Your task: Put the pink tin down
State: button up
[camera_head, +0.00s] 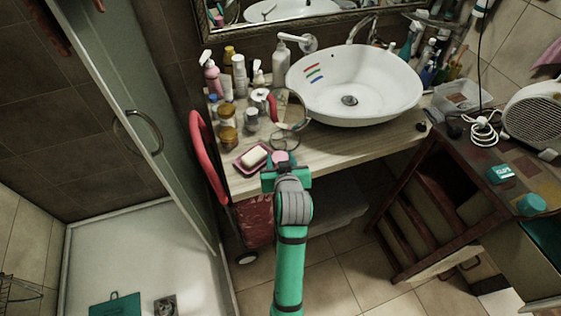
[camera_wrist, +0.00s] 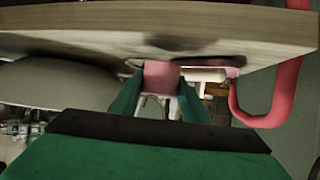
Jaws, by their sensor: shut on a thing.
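My gripper (camera_head: 281,172) is at the front edge of the wooden counter, just right of the soap dish. It is shut on the pink tin (camera_head: 280,158), whose top shows beyond the jaws. In the wrist view the pink tin (camera_wrist: 162,76) sits between the two green fingers (camera_wrist: 160,98). The counter (camera_head: 340,146) lies right beside the tin; in the wrist view its wooden surface (camera_wrist: 100,35) runs across the top. I cannot tell whether the tin touches the counter.
A pink dish (camera_head: 240,164) with a white soap bar (camera_head: 254,156) is close left of the tin. Glasses (camera_head: 285,142) lie behind it. Bottles and jars (camera_head: 228,135) crowd the left. A white basin (camera_head: 355,90) stands right. Bare counter lies between basin and front edge.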

notch_tip(320, 180, down, 2)
jog(key=shift+s+d+f, duration=0.1)
jog(key=shift+s+d, duration=0.05)
jog(key=shift+f, duration=0.2)
jog(key=o, duration=0.8)
jog(key=shift+r, duration=0.15)
